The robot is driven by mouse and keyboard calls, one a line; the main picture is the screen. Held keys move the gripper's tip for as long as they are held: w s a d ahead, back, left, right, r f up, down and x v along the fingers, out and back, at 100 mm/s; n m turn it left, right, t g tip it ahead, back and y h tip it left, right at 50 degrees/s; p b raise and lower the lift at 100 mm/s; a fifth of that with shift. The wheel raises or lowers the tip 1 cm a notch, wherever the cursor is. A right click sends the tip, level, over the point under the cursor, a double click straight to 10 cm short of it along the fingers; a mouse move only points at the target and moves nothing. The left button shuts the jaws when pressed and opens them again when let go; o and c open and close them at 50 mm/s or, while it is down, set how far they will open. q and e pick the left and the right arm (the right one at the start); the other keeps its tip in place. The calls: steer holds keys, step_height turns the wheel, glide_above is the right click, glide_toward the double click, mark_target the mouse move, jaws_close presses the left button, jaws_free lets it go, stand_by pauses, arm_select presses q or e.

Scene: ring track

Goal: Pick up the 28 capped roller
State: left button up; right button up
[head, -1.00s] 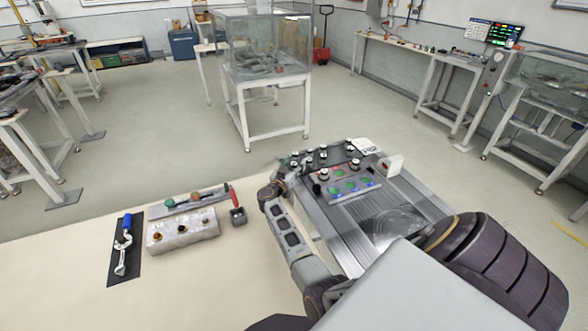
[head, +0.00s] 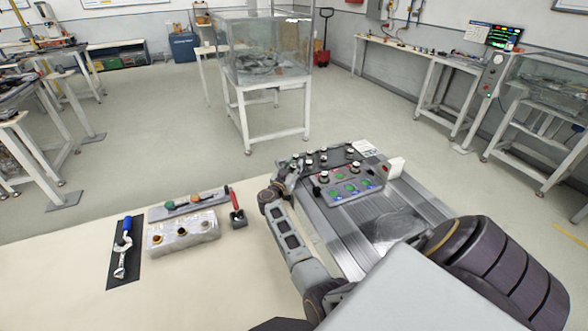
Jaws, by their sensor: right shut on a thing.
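Several small rollers with pale caps stand on a dark tray (head: 342,155) at the far end of the grey machine; their numbers are too small to read. My right gripper (head: 293,167) is at the left edge of this tray, next to the nearest caps. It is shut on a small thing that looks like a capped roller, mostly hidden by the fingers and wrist. My left gripper is not in view.
A panel with green and blue buttons (head: 352,187) stands right of the gripper, with a white card (head: 363,148) behind.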

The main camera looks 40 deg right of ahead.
mark_target(294, 166)
steer(key=shift+r, duration=0.65)
step_height(294, 166, up, 8)
steer(key=shift+f+p, duration=0.1)
steer(key=shift+p, duration=0.9)
steer(key=shift+r, duration=0.45)
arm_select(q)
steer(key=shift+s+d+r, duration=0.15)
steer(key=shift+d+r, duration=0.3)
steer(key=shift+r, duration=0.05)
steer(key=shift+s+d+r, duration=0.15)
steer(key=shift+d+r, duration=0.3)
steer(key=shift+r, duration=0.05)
